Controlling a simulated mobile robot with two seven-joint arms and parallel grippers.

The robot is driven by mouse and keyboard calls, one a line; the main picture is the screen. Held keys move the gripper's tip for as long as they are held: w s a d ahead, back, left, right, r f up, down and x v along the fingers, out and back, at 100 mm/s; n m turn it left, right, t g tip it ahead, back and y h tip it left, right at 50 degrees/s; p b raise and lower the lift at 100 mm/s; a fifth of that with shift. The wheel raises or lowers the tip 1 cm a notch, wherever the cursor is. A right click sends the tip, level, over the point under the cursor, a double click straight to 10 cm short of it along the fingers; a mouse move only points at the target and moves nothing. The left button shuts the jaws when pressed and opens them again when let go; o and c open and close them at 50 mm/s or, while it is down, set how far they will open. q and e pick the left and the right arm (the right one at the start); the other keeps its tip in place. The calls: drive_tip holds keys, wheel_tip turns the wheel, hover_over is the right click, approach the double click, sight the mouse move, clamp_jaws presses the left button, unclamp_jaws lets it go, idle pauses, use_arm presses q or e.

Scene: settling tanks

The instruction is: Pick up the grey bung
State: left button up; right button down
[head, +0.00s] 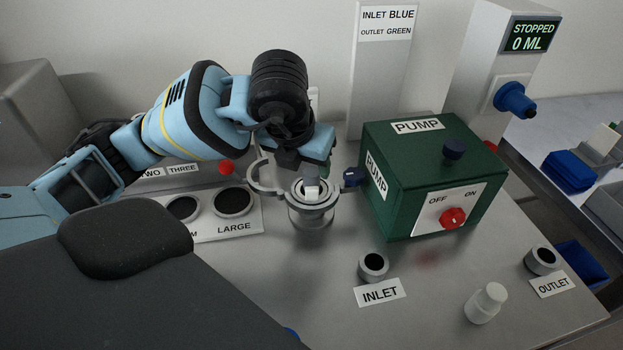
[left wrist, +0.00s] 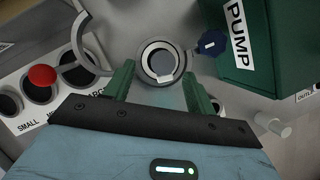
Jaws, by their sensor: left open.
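A grey metal vessel (head: 312,220) stands upright in a ring holder on the bench; in the left wrist view its round mouth (left wrist: 159,47) shows between my fingers. A small pale grey piece (head: 312,193) sits in the mouth, also seen in the left wrist view (left wrist: 165,78); it looks like the grey bung, but I cannot be sure. My left gripper (left wrist: 159,70) is open, one green finger on each side of the mouth. In the head view my left gripper (head: 310,177) is right above the vessel, its fingertips partly hidden. My right gripper is not in view.
The green pump box (head: 430,180) stands close on the right, its blue fitting (head: 352,177) near the vessel. An open C-shaped ring (head: 262,178) and the LARGE socket (head: 233,202) are left. The INLET socket (head: 373,266) and a white capped piece (head: 486,303) stand in front.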

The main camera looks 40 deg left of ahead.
sight(311, 173)
use_arm(q)
drive_tip(key=shift+x, duration=2.35)
drive_tip(key=shift+w+d, duration=0.1)
drive_tip(key=shift+d, duration=0.05)
drive_tip(key=c, duration=1.1)
